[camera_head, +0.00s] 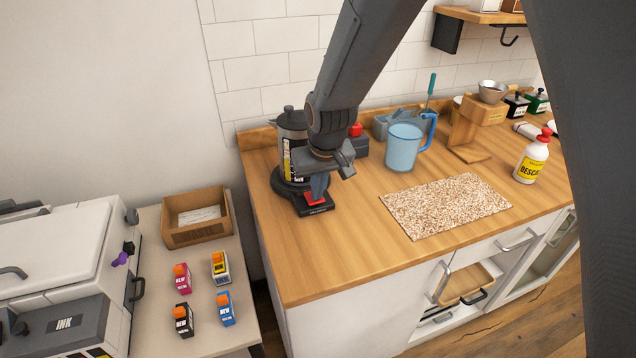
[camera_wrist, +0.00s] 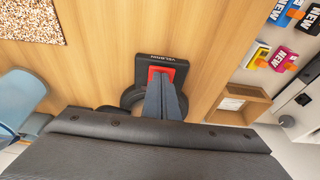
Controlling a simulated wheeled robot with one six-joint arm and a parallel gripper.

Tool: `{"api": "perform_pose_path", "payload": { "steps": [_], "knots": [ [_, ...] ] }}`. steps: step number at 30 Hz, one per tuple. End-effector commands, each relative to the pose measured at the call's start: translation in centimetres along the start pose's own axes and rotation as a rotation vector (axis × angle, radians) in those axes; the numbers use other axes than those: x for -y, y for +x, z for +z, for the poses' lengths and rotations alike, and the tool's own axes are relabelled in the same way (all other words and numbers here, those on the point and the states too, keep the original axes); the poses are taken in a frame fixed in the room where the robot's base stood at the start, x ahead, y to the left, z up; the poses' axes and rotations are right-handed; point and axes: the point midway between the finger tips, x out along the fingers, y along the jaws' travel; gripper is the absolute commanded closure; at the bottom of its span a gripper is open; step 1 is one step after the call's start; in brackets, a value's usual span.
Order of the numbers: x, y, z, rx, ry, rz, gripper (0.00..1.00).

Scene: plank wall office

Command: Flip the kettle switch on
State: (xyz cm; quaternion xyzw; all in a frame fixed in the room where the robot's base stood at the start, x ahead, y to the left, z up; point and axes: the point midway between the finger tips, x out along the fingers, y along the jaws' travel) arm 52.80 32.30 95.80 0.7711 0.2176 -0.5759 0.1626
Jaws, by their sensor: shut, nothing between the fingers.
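The kettle (camera_head: 292,130) is dark with a clear body and stands on its black base (camera_head: 317,209) at the left end of the wooden counter. A red switch (camera_head: 314,200) sits on the front of that base; it also shows in the wrist view (camera_wrist: 168,71). My gripper (camera_head: 318,188) is shut and empty, pointing down with its fingertips at the red switch. In the wrist view the closed fingers (camera_wrist: 164,82) overlap the switch. Whether they touch it, and which way the switch is tilted, I cannot tell. My arm hides part of the kettle.
A blue pitcher (camera_head: 403,148) and a speckled mat (camera_head: 446,205) lie to the right. A cardboard box (camera_head: 197,217) and several ink cartridges (camera_head: 184,319) are on the lower left table. The counter's front left is clear.

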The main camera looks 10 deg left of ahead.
Motion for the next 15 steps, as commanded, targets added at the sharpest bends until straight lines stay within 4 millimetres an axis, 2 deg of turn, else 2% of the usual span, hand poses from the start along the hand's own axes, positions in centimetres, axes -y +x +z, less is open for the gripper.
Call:
{"api": "perform_pose_path", "payload": {
  "steps": [7,12,15],
  "knots": [
    [0.0,0.0,0.0,0.0,0.0,0.0,1.0],
    [0.0,1.2,0.8,0.001,0.0,0.0,1.0],
    [0.0,1.0,0.7,-0.001,0.0,0.0,1.0]
  ]
}}
